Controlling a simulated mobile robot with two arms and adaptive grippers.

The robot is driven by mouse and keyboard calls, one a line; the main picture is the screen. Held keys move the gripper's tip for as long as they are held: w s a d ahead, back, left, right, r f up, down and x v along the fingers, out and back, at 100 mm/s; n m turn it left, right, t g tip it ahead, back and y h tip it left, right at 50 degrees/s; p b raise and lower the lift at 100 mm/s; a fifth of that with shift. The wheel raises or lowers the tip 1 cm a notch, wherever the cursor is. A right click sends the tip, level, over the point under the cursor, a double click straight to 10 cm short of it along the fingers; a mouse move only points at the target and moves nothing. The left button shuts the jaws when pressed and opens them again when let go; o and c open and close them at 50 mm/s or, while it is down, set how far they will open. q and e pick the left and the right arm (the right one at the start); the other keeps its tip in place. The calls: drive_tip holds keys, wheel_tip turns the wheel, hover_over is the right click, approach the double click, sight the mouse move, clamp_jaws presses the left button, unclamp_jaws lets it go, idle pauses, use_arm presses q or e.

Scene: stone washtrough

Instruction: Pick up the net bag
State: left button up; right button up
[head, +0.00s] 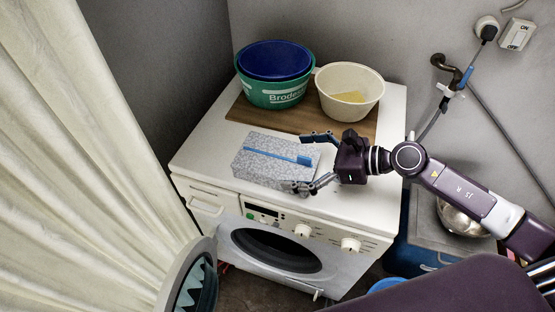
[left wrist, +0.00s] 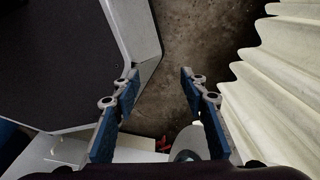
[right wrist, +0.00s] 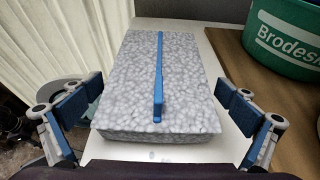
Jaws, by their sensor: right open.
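The net bag (head: 264,171) looks like a box-shaped, grey-and-white mottled block with a blue strip along its top. It lies on the white washing machine's top near the front edge, and it fills the middle of the right wrist view (right wrist: 130,80). My right gripper (head: 312,162) is open at the bag's right end, its fingers spread towards it. In the right wrist view its fingers (right wrist: 165,112) show on either side of the bag, with nothing gripped. My left gripper (left wrist: 160,85) is open and empty above the floor, outside the head view.
A green tub with a blue basin (head: 275,62) and a cream bowl (head: 350,82) stand on a wooden board (head: 245,113) behind the bag. The washing machine's (head: 205,160) round door (head: 190,280) hangs open. A pale curtain (head: 80,160) is at left. A metal bowl (head: 458,219) is at right.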

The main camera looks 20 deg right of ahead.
sight(277, 160)
drive_tip(key=x, duration=0.1)
drive_tip(key=p+x, duration=0.1)
drive_tip(key=x, duration=0.1)
drive_tip(key=shift+w+a+r+p, duration=0.15)
drive_tip(key=shift+a+r+p, duration=0.05)
drive_tip(key=shift+a+p, duration=0.15)
drive_tip(key=shift+w+a+f, duration=0.3)
drive_tip(key=shift+a+f, duration=0.1)
drive_tip(key=shift+a, duration=0.05)
drive_tip(key=c, duration=0.9)
